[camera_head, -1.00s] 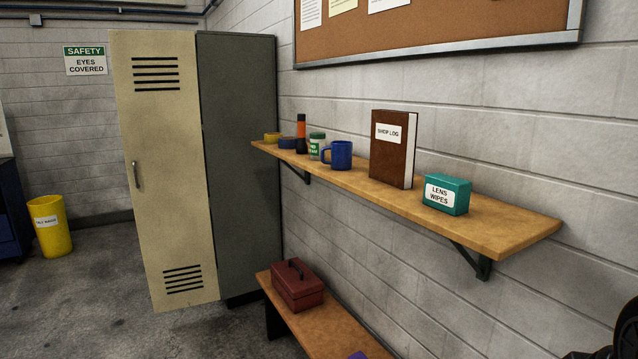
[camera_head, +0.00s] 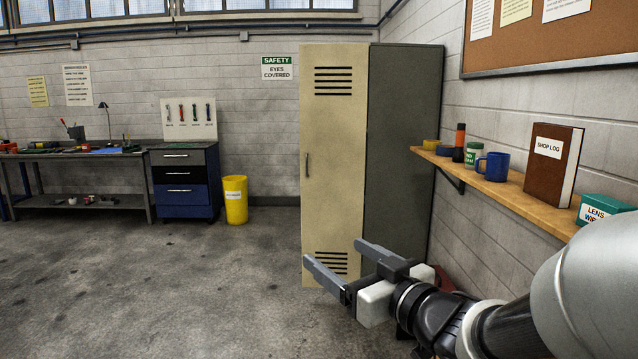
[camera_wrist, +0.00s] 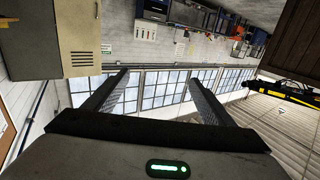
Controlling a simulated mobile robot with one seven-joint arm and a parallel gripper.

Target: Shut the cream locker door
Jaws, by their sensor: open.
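The cream locker door (camera_head: 334,160) stands swung out from the dark grey locker body (camera_head: 405,150), its outer face toward me. Its handle (camera_head: 307,166) is on the left, free edge; its right edge meets the locker body. Vent slots show at its top and bottom. My gripper (camera_head: 334,251) is open and empty, in front of the door's lower part in the picture; I see no contact. In the wrist view the door (camera_wrist: 80,28) is upside down at upper left, apart from the open fingers (camera_wrist: 160,78). The locker's inside is hidden.
A wooden shelf (camera_head: 505,191) with a blue mug (camera_head: 492,167) and a shop log (camera_head: 552,165) runs along the right wall. A yellow bin (camera_head: 235,200), a blue drawer cabinet (camera_head: 185,180) and a workbench (camera_head: 85,203) stand at the back left. The floor left of the door is clear.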

